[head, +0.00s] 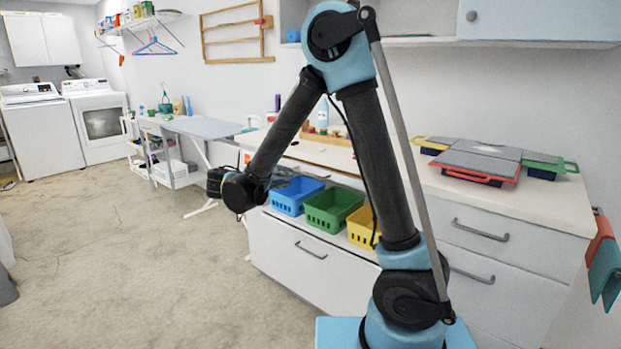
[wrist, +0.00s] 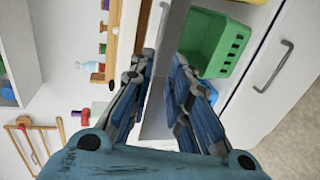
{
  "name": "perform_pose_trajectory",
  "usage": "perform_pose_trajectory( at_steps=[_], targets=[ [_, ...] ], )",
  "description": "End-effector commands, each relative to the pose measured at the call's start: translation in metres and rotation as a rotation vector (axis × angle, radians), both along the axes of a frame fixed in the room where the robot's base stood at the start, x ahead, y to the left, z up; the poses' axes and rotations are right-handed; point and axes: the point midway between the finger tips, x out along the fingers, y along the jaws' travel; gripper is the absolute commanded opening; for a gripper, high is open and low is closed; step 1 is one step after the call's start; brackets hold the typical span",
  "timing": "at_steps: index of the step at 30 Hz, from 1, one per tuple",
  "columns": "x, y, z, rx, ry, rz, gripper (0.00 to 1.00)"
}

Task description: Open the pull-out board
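What looks like the pull-out board (head: 325,155) is a pale slab with a wooden front edge, set in the counter above the coloured baskets in the head view. In the wrist view the board's wooden edge (wrist: 142,28) runs just left of my gripper (wrist: 163,60). My gripper is open, its two fingers apart with nothing seen between them. The left finger's tip is close to the wooden edge; I cannot tell whether it touches. In the head view my arm's wrist covers part of the counter front, and my gripper is hard to make out there.
Blue (head: 296,196), green (head: 334,208) and yellow (head: 362,228) baskets stand in a row below the board. A white drawer front with a handle (head: 311,250) lies below them. Grey-topped cases (head: 480,160) sit on the right counter. Open floor lies left.

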Motion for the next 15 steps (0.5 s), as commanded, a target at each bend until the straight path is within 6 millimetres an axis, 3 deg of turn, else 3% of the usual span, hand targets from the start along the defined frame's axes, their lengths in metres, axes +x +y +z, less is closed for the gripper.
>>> perform_pose_trajectory(
  at_steps=[6,15],
  targets=[
    [0.000,0.012,-0.003,-0.014,-0.024,0.014,0.17],
    [0.032,-0.014,-0.011,-0.014,-0.023,0.011,0.17]
  ],
)
